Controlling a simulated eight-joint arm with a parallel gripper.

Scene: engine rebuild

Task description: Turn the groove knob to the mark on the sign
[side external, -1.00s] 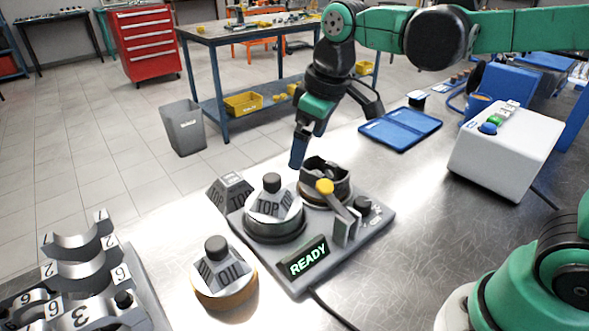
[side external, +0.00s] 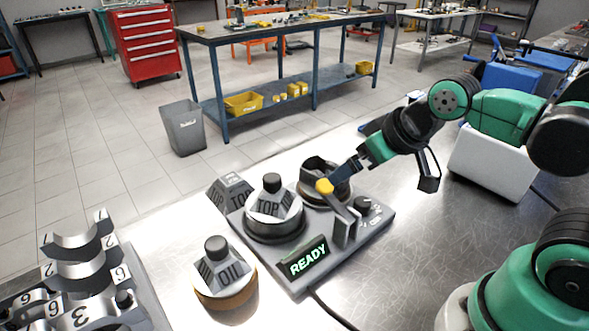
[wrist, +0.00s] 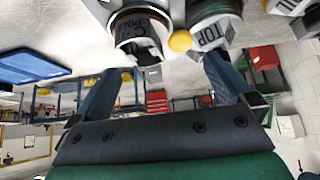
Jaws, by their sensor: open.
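A small dark knob (side external: 364,202) with a pale mark stands at the right end of the grey fixture base (side external: 368,238), beside small white dial markings. I take it for the groove knob; its exact angle is too small to read. My gripper (side external: 388,178) is open and empty, tilted above and behind the fixture's right end. One blue finger reaches down near the open ring piece; the other is out to the right. In the wrist view my gripper (wrist: 161,66) is spread wide with nothing between the fingers, and I cannot make out the knob. A wedge sign (side external: 230,192) stands at the fixture's left rear.
A lit READY display (side external: 308,258) faces front. A yellow-tipped lever (side external: 325,187), also in the wrist view (wrist: 181,41), stands beside the ring piece (side external: 313,178). A TOP piece (side external: 272,212) and an OIL piece (side external: 222,275) stand left. Bare table lies right of the fixture.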

